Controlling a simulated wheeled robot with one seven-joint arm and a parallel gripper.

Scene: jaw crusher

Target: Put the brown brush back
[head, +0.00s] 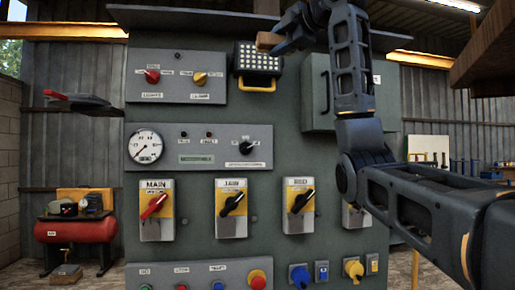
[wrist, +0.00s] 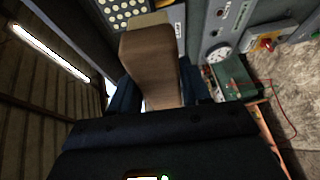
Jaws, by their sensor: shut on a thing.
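The brown brush (wrist: 150,62) is in my gripper (wrist: 157,92), with a dark finger on each side of it. In the wrist view it reaches up from the fingers, with a paler band at its far end. In the head view my gripper (head: 284,42) is at the top, before the grey panel, and the brown end of the brush (head: 268,41) sticks out to the left. It is held in the air just above and in front of the dotted block with a yellow handle (head: 258,66). I cannot tell whether they touch. No holder for the brush can be made out.
The grey control panel (head: 200,110) fills the middle, with protruding switches (head: 232,203), knobs and a round gauge (head: 145,146). A dark flat object (head: 80,103) juts out at left. A brown wooden thing (head: 485,52) hangs at upper right. A red tank (head: 75,228) stands behind left.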

